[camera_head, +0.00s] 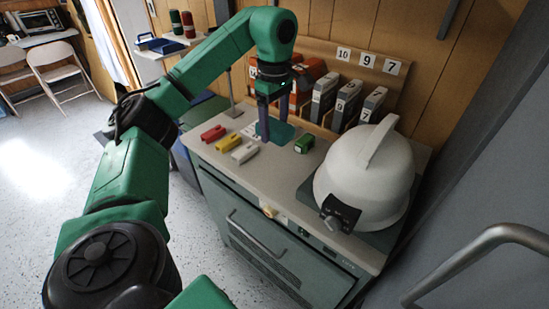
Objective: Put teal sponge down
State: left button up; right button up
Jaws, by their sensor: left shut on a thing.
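The teal sponge (273,133) is at the back middle of the grey cabinet top (270,180), between the fingers of my left gripper (272,128). The gripper points down and is shut on the sponge, with its fingers hiding part of it. The sponge is at or very close to the surface; I cannot tell whether it touches. My right gripper is not in view.
Red (213,133), yellow (228,142) and white (244,153) blocks lie left of the sponge. A green block (304,143) is close on its right. Numbered binders (346,102) stand behind. The front middle is clear.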

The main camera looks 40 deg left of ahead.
pick_arm(q)
jog(key=b, duration=0.2)
send_near(275, 173)
notch_tip(275, 173, down, 6)
jog(key=shift+s+r+p, duration=0.1)
jog(key=shift+r+p, duration=0.1)
jog(key=shift+p, duration=0.2)
jog(key=shift+f, duration=0.45)
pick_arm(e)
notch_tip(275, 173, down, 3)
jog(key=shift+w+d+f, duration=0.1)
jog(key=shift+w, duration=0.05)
pick_arm(q)
jog(key=shift+f, duration=0.2)
jog(key=o, duration=1.2)
jog(key=shift+c, duration=0.2)
jog(key=shift+r, duration=0.1)
notch_tip(275, 173, up, 12)
jog(key=shift+r+p, duration=0.2)
jog(key=shift+p, duration=0.95)
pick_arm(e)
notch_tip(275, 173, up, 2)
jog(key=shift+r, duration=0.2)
